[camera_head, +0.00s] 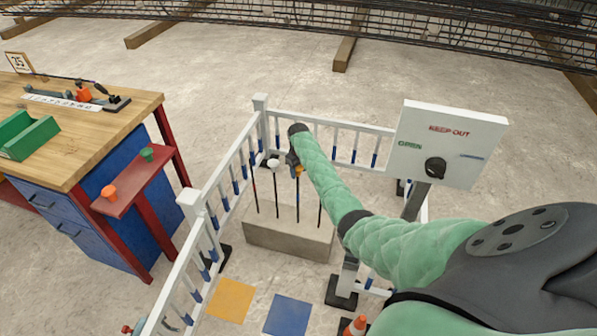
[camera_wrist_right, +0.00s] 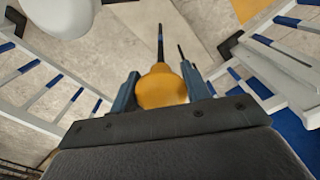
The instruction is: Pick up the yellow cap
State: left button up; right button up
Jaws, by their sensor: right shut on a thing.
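The yellow cap (camera_wrist_right: 162,86) is between the two fingers of my right gripper (camera_wrist_right: 161,92), which is shut on it. In the head view the yellow cap (camera_head: 299,170) shows as a small spot under my right gripper (camera_head: 294,161), above the bars of the concrete block (camera_head: 288,236). A dark bar (camera_wrist_right: 160,42) lines up with the cap in the wrist view; I cannot tell whether the cap sits on it. My left gripper is not in view.
A white cap (camera_head: 273,163) tops a neighbouring bar, close to my gripper. White railings (camera_head: 233,166) surround the block, with a KEEP OUT panel (camera_head: 448,145) at right. An orange cap (camera_head: 109,191) and a green cap (camera_head: 147,154) are on the workbench's red shelf (camera_head: 132,184).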

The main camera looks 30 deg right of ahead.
aim_at(300, 167)
jog(key=r, duration=0.2)
jog(key=s+r, duration=0.1)
jog(key=shift+r+b, duration=0.35)
jog(key=shift+b, duration=0.05)
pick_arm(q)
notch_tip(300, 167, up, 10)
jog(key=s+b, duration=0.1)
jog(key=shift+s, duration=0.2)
pick_arm(e)
jog(key=s+r, duration=0.6)
jog(key=s, duration=0.4)
jog(key=shift+s+a+r, duration=0.3)
jog(key=shift+s+a, duration=0.05)
jog(key=shift+a, duration=0.05)
